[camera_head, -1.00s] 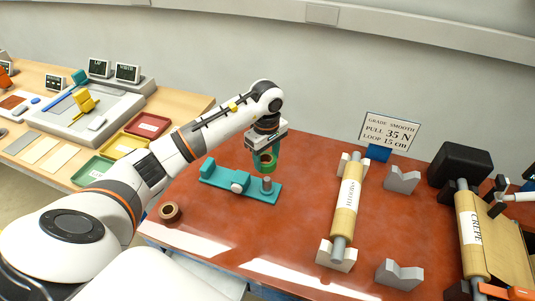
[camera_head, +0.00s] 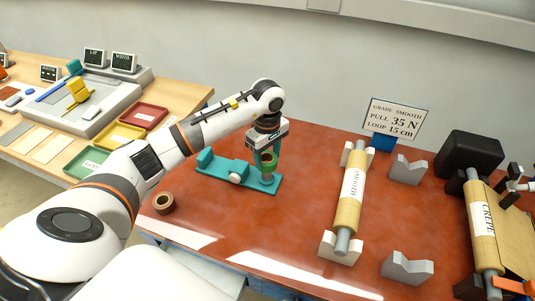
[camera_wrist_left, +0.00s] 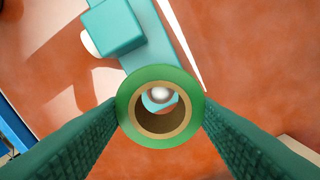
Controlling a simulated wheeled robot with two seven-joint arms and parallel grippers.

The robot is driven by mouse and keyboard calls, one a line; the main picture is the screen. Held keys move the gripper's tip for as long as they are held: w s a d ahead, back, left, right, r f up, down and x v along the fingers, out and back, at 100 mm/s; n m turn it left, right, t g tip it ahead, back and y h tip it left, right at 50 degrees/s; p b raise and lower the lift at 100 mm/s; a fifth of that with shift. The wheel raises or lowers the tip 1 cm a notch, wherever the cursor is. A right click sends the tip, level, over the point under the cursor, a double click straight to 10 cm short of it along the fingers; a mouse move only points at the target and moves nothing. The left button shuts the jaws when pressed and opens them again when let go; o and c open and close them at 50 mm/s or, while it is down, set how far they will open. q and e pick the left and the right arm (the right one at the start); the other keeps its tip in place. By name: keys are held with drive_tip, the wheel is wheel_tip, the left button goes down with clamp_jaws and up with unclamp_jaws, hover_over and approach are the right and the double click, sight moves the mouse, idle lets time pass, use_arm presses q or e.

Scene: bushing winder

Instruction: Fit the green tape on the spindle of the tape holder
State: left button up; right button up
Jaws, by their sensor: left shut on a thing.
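My left gripper (camera_head: 267,160) is shut on the green tape (camera_head: 268,157), a ring with a brown core, held by its sides. In the left wrist view the tape (camera_wrist_left: 128,104) sits between the two dark green fingers. The teal tape holder (camera_head: 225,172) lies on the red table. Its spindle (camera_head: 267,177) is under the tape. Through the tape's hole the pale round spindle top (camera_wrist_left: 160,94) shows, nearer the upper side of the hole than its middle. I cannot tell whether the tape is just above the spindle or around its tip.
A brown tape roll (camera_head: 163,203) lies left of the holder. A roll marked smooth (camera_head: 352,190) rests on grey V-blocks to the right, with a sign (camera_head: 397,119) behind. A crepe roll (camera_head: 483,218) stands farther right. Clear red tabletop lies in front of the holder.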

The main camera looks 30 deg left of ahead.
idle(0.8)
use_arm(q)
drive_tip(key=shift+f+b, duration=0.15)
drive_tip(key=shift+b, duration=0.25)
drive_tip(key=shift+f+b, duration=1.35)
drive_tip(key=shift+f+b, duration=0.25)
drive_tip(key=shift+b, duration=0.15)
drive_tip(key=shift+f+b, duration=0.95)
drive_tip(key=shift+f, duration=0.15)
